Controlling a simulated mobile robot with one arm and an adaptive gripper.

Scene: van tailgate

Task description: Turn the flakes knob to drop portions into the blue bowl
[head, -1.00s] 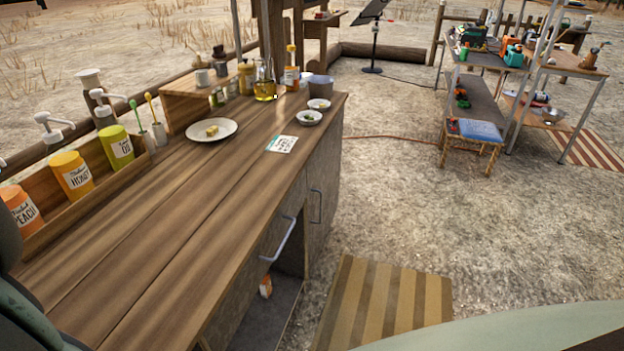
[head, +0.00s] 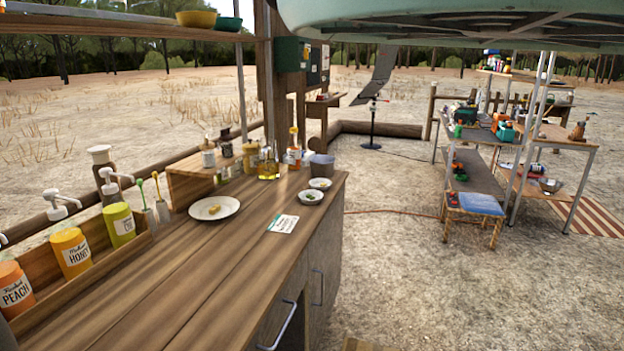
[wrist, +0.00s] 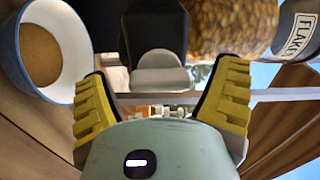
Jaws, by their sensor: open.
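In the wrist view my gripper (wrist: 163,72) is open, with its two yellow fingers spread. A grey knob (wrist: 160,79) shows between the fingertips, with a visible gap to each finger. Behind it is a black housing (wrist: 153,30). A clear container of golden flakes (wrist: 235,25) is to its right, and a label reading FLAKES (wrist: 292,38) is at the upper right. The blue bowl (wrist: 28,62), pale inside, is at the left edge, partly cut off, with a round brown patch inside. The head view shows neither my gripper nor the dispenser.
The head view shows a wooden counter (head: 180,270) with syrup pump bottles (head: 72,252), a plate (head: 214,208), small dishes (head: 310,196) and a card (head: 283,224). A shelf with bowls (head: 196,18) hangs above. Open sandy ground lies right of the counter.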

